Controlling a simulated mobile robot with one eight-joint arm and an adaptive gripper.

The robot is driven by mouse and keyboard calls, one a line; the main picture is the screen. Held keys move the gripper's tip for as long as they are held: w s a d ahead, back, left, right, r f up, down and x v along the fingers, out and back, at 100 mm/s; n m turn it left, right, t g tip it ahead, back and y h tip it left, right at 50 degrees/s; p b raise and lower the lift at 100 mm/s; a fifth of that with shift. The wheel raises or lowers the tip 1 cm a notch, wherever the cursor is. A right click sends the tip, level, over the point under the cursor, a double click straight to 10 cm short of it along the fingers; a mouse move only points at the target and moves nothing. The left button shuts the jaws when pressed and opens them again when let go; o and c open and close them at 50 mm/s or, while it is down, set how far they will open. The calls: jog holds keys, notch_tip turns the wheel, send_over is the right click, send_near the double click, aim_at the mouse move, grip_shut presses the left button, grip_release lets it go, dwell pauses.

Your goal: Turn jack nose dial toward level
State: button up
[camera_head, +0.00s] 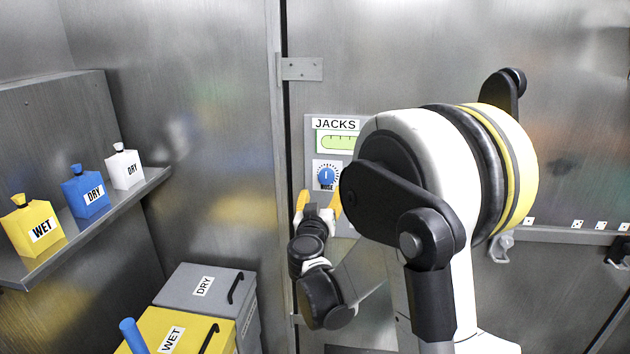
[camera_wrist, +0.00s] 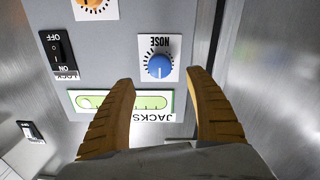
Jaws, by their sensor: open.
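The blue nose dial (camera_head: 327,175) sits on a white plate on the JACKS panel, below the green level vial (camera_head: 337,142). In the wrist view, which is upside down, the dial (camera_wrist: 159,66) has a light pointer mark. Nothing is held. The arm hides the panel's right part.
In the wrist view, an orange dial (camera_wrist: 95,4) and a black LOCK switch (camera_wrist: 58,50) are on the same panel. Yellow, blue and white bottles stand on a shelf (camera_head: 110,225) at left. Grey DRY (camera_head: 230,286) and yellow WET (camera_head: 190,325) bins stand below.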

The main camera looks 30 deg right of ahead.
aim_at(326, 180)
jog(key=b+x, duration=0.1)
jog(key=x, duration=0.8)
jog(key=shift+d+b, duration=0.15)
jog(key=shift+b, duration=0.2)
jog(key=c, duration=1.2)
